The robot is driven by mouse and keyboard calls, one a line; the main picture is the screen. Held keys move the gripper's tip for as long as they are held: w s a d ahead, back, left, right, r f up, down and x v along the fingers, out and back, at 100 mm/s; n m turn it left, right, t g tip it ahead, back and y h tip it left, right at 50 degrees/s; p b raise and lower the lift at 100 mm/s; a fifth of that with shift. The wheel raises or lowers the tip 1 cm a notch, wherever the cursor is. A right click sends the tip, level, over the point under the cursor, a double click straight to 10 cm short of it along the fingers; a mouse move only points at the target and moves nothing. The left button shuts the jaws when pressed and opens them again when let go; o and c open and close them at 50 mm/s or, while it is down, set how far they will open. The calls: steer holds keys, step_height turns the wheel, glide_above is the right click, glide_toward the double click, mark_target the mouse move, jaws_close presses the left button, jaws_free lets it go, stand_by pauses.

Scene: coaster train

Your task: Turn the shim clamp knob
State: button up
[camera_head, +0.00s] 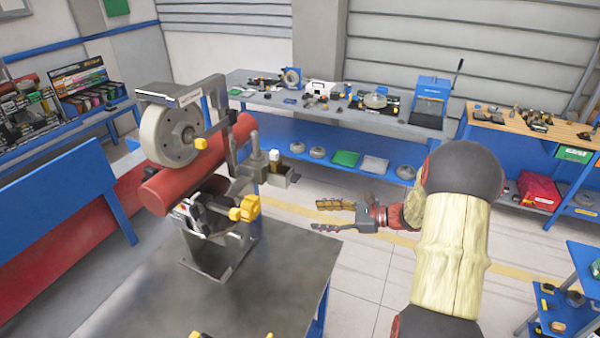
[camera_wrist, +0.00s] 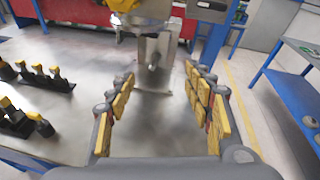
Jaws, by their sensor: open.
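A yellow lobed knob (camera_head: 245,208) sticks out to the right from the low clamp on the coaster train fixture (camera_head: 215,250). It looks like the shim clamp knob, though no label can be read. A yellow part, probably the same knob, is cut off at the top of the wrist view (camera_wrist: 122,4). A smaller yellow knob (camera_head: 201,143) sits higher, beside the grey wheel (camera_head: 170,135). My gripper (camera_head: 318,216) is open and empty, to the right of the yellow lobed knob and apart from it. Its padded fingers (camera_wrist: 158,75) are spread in the wrist view.
A red tube (camera_head: 160,190) runs through the fixture, which stands on a grey metal table (camera_head: 130,300). Several yellow-topped black pieces (camera_wrist: 40,75) stand on the table at left in the wrist view. Open floor (camera_head: 370,270) lies right of the table. Benches line the back wall.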

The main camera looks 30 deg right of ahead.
mark_target(299, 178)
steer(key=w+d+r+m+t, duration=0.3)
steer(key=w+r+t, duration=0.15)
steer(key=r, duration=0.35)
steer(key=shift+g+y, duration=0.4)
steer(key=shift+g, duration=0.15)
steer(key=shift+x, duration=4)
steer(key=shift+d, duration=0.1)
steer(key=shift+c, duration=1.1)
steer(key=c, duration=0.9)
steer(key=shift+c, duration=0.2)
